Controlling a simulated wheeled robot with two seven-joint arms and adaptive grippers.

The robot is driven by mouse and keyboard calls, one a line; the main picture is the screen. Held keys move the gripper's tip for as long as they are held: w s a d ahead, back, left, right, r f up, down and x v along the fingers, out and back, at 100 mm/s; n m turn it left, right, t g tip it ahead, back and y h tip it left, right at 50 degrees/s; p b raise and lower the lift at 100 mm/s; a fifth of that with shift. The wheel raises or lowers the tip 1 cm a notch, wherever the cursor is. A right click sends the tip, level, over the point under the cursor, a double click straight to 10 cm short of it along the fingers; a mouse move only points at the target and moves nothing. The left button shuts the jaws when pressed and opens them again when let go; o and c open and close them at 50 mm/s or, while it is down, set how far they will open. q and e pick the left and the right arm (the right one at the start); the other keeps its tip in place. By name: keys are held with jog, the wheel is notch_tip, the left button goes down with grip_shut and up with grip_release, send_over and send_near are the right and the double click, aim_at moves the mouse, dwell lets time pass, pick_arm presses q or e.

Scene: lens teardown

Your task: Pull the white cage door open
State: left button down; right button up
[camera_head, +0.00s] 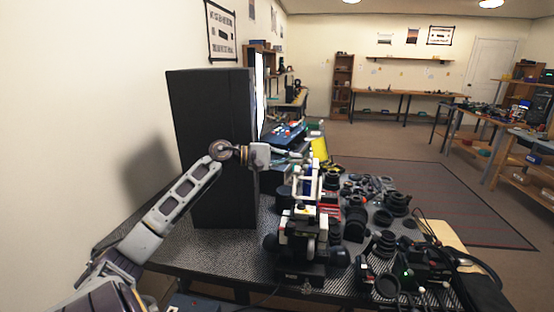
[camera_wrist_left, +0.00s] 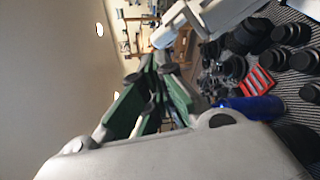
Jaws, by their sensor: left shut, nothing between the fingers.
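A white open-framed structure (camera_head: 305,182), which looks like the cage, stands upright on the dark table. I cannot make out which part of it is the door or how far it is open. My left gripper (camera_head: 301,156) reaches in from the left at the top of this frame. I cannot tell whether it touches it. In the left wrist view, the green fingers of my left gripper (camera_wrist_left: 157,65) are shut with nothing between them. A white bar (camera_wrist_left: 186,20) shows just beyond the fingertips. My right gripper is not in view.
A tall black cabinet (camera_head: 211,140) stands left, behind my left arm. Black lens parts (camera_head: 385,243) crowd the table right of the frame. A red case (camera_wrist_left: 258,82) and blue cylinder (camera_wrist_left: 250,106) lie near the gripper. Open floor (camera_head: 395,150) lies beyond the table.

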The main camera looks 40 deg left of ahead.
pick_arm(q)
jog(key=shift+b+v, duration=0.3)
jog(key=shift+v, duration=2.3)
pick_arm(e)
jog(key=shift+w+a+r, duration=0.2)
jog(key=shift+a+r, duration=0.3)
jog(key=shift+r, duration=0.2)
